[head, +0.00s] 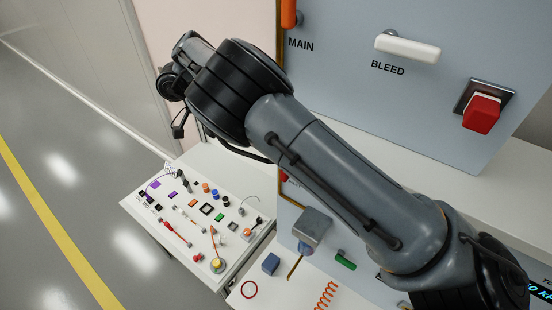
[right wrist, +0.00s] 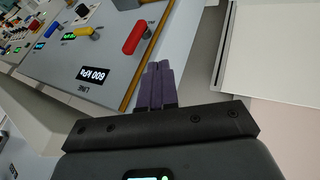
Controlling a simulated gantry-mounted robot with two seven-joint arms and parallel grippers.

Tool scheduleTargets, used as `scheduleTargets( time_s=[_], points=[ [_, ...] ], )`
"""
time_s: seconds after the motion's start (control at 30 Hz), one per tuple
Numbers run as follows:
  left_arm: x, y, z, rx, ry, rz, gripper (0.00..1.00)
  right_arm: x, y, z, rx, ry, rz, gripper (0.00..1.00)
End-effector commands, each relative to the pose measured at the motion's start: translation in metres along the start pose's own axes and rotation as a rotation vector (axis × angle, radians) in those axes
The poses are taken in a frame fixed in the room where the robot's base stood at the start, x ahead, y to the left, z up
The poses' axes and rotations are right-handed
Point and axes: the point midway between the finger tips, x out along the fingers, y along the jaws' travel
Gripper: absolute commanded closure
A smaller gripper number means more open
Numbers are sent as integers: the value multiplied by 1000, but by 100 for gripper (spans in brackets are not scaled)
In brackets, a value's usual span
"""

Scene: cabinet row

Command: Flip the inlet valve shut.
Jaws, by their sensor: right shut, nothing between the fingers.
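I cannot pick out a lever clearly labelled as the inlet valve in either view. The right wrist view shows a red handle (right wrist: 135,37) on a blue-grey panel near its brown edge, its small label too small to read. My right gripper (right wrist: 158,68) is shut and empty, its purple fingers together, in front of that panel edge, apart from the handle in the picture. In the head view my arm crosses the middle and hides part of the panel; its fingers do not show there. My left gripper is in neither view.
The upper panel carries an orange handle (head: 289,14) by MAIN, a white handle (head: 408,46) by BLEED and a red button (head: 482,113). A white table (head: 140,204) with many small parts stands lower left. A yellow handle (right wrist: 84,31) is beside the red one. Floor at left is clear.

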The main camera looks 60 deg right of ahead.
Motion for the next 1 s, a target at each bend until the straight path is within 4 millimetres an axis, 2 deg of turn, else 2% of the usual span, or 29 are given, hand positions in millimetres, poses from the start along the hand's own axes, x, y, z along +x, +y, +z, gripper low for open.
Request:
scheduleTargets(
  time_s=[0.23, 0.37, 0.57, 0.9, 1.0],
  points=[
    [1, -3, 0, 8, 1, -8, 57, 3, 0, 0, 1, 2, 2, 100],
    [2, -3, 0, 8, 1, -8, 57, 11, 0, 0, 1, 4, 4, 100],
    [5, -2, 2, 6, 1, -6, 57, 37, 0, 1, 2, 5, 7, 100],
    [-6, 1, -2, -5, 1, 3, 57, 102, 2, -2, 3, 4, 6, 100],
    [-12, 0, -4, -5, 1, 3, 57, 104, 13, -1, 3, 2, 3, 100]
  ],
)
